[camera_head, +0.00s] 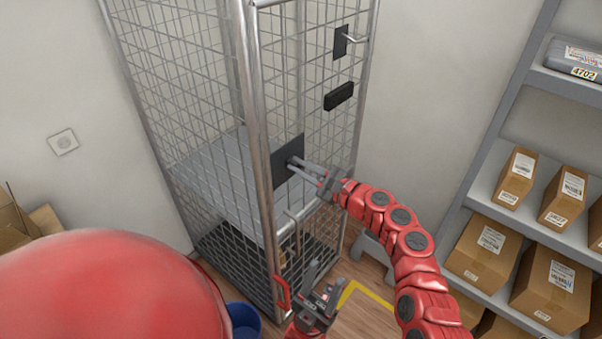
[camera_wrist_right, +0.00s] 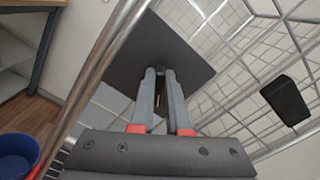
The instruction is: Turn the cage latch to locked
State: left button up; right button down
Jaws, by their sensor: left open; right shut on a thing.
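The tall wire cage (camera_head: 262,130) stands against the wall. A dark square latch plate (camera_head: 282,166) is fixed on its front, and the plate also shows in the right wrist view (camera_wrist_right: 132,62). My right gripper (camera_head: 297,165) is shut on the small dark latch handle at this plate. In the right wrist view its fingers (camera_wrist_right: 160,74) meet at the middle of the plate and hide most of the handle, so its exact angle is hard to tell. My left gripper (camera_head: 314,270) is open and empty, low in front of the cage.
A black block (camera_head: 339,96) and a smaller plate with a lever (camera_head: 342,41) sit higher on the cage. A blue bin (camera_head: 243,320) is on the floor. Shelves with cardboard boxes (camera_head: 480,249) stand at the right. Wall space between cage and shelves is clear.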

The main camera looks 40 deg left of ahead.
jog(key=shift+s+f+n+b, duration=0.1)
jog(key=shift+f+n+b, duration=0.1)
jog(key=shift+n+b, duration=1.85)
jog(key=shift+s+f+n+b, duration=0.15)
jog(key=shift+n+b, duration=1.4)
jog(key=shift+b, duration=0.95)
jog(key=shift+s+f+n+b, duration=0.1)
jog(key=shift+f+n+b, duration=0.1)
jog(key=shift+n+b, duration=1.85)
jog(key=shift+m, duration=0.25)
jog(key=c, duration=0.9)
grip_release()
jog(key=shift+w, duration=0.1)
jog(key=s+d+b, duration=0.1)
jog(key=d+b, duration=0.1)
jog(key=d, duration=1.5)
jog(key=shift+s+d, duration=0.2)
